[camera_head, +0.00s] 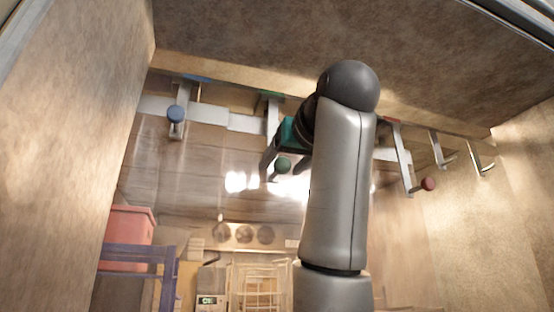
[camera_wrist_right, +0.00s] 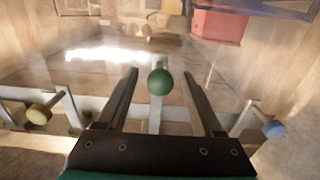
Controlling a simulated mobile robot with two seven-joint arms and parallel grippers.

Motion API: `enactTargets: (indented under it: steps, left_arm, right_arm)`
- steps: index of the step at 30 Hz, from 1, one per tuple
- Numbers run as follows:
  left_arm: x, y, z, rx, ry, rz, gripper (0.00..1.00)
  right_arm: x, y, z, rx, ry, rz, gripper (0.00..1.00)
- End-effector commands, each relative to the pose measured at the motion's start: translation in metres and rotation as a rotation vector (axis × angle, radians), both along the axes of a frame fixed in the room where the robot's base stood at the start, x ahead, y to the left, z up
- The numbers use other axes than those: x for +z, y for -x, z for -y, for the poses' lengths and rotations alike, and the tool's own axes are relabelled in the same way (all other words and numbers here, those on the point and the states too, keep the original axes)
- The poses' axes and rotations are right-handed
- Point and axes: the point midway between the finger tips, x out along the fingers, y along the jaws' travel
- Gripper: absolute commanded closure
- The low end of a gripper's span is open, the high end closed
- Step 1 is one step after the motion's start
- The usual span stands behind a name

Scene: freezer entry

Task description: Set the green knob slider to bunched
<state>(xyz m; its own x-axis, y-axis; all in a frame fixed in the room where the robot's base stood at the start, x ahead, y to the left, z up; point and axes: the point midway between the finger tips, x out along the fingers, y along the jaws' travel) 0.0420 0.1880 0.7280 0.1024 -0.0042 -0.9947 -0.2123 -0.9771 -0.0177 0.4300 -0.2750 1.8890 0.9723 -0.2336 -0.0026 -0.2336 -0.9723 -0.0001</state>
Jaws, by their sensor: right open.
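The green knob (camera_head: 283,166) sits at the end of a grey bracket that hangs from the pale rail (camera_head: 247,123). My right gripper (camera_head: 286,163) is open, with one finger on each side of the green knob. In the right wrist view the green knob (camera_wrist_right: 160,82) shows between the two fingers of my right gripper (camera_wrist_right: 160,73), near their tips, with a visible gap on both sides. How deep the knob lies between the fingers I cannot tell. My left gripper is in neither view.
A blue knob (camera_head: 176,113) is left of the green one, well apart. A red knob (camera_head: 428,183) and hooks (camera_head: 483,160) are to the right. The right wrist view shows a yellow knob (camera_wrist_right: 38,114). My right forearm hides part of the rail. Walls close both sides.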

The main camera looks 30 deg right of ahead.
Motion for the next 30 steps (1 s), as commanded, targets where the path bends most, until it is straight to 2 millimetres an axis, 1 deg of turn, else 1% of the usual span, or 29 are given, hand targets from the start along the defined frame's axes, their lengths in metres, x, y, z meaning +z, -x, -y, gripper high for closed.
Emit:
enactTargets:
  steps: [1,3,7,12,19,30]
  left_arm:
    - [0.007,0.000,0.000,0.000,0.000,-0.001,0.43]
    - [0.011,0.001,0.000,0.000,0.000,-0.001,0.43]
    - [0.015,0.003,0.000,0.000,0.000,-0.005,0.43]
    - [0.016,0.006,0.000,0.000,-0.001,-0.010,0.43]
    - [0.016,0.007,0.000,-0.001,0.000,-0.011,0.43]
    - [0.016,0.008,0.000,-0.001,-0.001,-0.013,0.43]
  right_arm:
    - [0.002,-0.009,0.002,0.000,-0.001,-0.003,0.32]
    - [0.002,-0.020,0.005,0.000,-0.001,-0.003,0.32]
    - [0.001,-0.032,0.008,0.000,0.000,-0.002,0.32]
    - [0.000,-0.038,0.009,0.000,0.000,0.001,0.32]
    - [0.000,-0.038,0.009,0.000,0.000,0.001,0.33]
    - [0.000,-0.038,0.009,0.000,0.000,0.001,0.74]
